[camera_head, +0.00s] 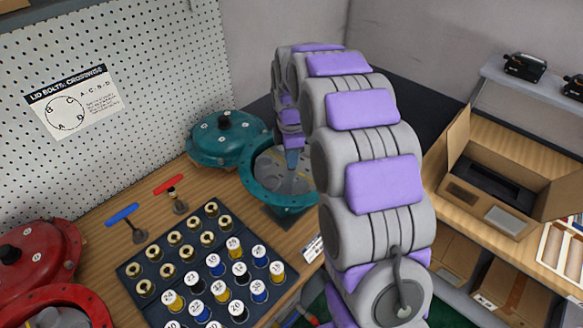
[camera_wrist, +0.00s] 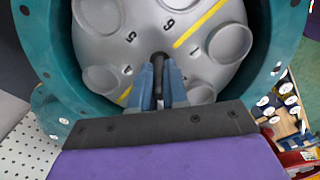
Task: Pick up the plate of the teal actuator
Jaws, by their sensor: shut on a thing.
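The teal actuator (camera_head: 252,187) stands open on the bench, and its round teal wall also shows in the wrist view (camera_wrist: 55,62). Inside it is the grey plate (camera_wrist: 150,35), with round recesses, numbers and yellow lines; part of the plate (camera_head: 268,168) shows in the head view. My gripper (camera_wrist: 161,80) points into the housing and is shut on the dark upright handle (camera_wrist: 160,58) at the plate's middle. The plate lies within the teal rim; I cannot tell whether it is lifted. My arm hides part of the housing's right side in the head view.
The teal lid (camera_head: 228,138) lies behind the housing. A dark tray (camera_head: 130,270) of several brass and coloured pieces stands in front. Blue (camera_head: 124,214) and red (camera_head: 168,183) handled tools stand left. A red actuator (camera_head: 65,308) is at far left, a pegboard (camera_head: 160,60) behind.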

